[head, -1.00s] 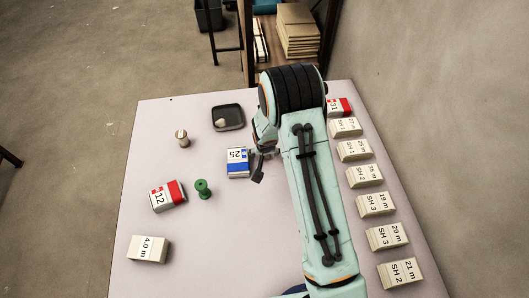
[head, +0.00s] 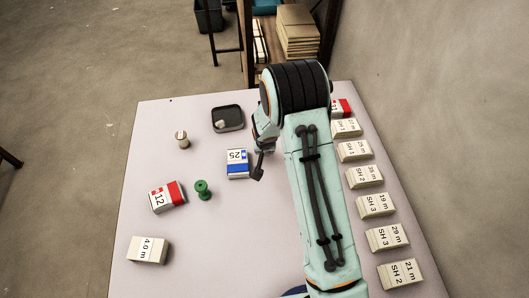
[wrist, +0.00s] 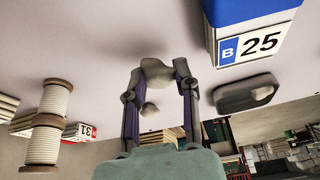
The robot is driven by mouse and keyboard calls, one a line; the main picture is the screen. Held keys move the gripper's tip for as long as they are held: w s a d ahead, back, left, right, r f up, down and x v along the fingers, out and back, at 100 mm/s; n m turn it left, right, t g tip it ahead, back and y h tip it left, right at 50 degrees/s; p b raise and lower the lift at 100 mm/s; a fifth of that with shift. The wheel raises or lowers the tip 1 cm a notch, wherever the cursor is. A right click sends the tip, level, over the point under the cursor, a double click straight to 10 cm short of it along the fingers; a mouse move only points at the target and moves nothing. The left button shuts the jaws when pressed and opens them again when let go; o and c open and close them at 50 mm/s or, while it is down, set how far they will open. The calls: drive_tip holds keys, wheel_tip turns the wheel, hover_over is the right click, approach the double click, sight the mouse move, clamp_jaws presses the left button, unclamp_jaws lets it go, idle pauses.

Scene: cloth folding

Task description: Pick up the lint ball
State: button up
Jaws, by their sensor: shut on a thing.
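A grey, lumpy lint ball (wrist: 156,77) sits between my fingertips in the wrist view. My gripper (wrist: 160,69) is shut on it, one finger on either side. A smaller pale lump (wrist: 149,109) shows between the fingers, lower in that picture; I cannot tell whether it is part of the lint ball. In the head view my gripper (head: 259,169) is mostly hidden by my arm, with one dark finger showing just right of the blue-banded box (head: 237,163) marked 25. The held lint ball is hidden there.
A dark tray (head: 239,125) holding a pale lump stands at the back. A pale spool (head: 182,140), a green spool (head: 203,190), a red-banded box (head: 167,196) and a white box (head: 148,250) are left. Several labelled boxes (head: 375,205) line the right edge. The front middle is clear.

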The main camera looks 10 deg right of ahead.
drive_tip(key=s+d+r, duration=0.1)
drive_tip(key=s+r, duration=1)
drive_tip(key=s, duration=0.3)
drive_tip(key=w+a+r+n+y, duration=0.1)
drive_tip(key=w+a+r+n, duration=0.15)
drive_tip(key=w, duration=0.35)
drive_tip(key=w+a+r+n+y, duration=0.1)
drive_tip(key=w+a+r+n, duration=0.15)
drive_tip(key=w, duration=0.35)
approach(233, 122)
drive_tip(key=shift+w+a+f+n, duration=0.15)
drive_tip(key=shift+w+a+n, duration=0.15)
drive_tip(key=shift+w, duration=0.15)
drive_tip(key=shift+w+f, duration=0.3)
drive_tip(key=shift+f, duration=1.6)
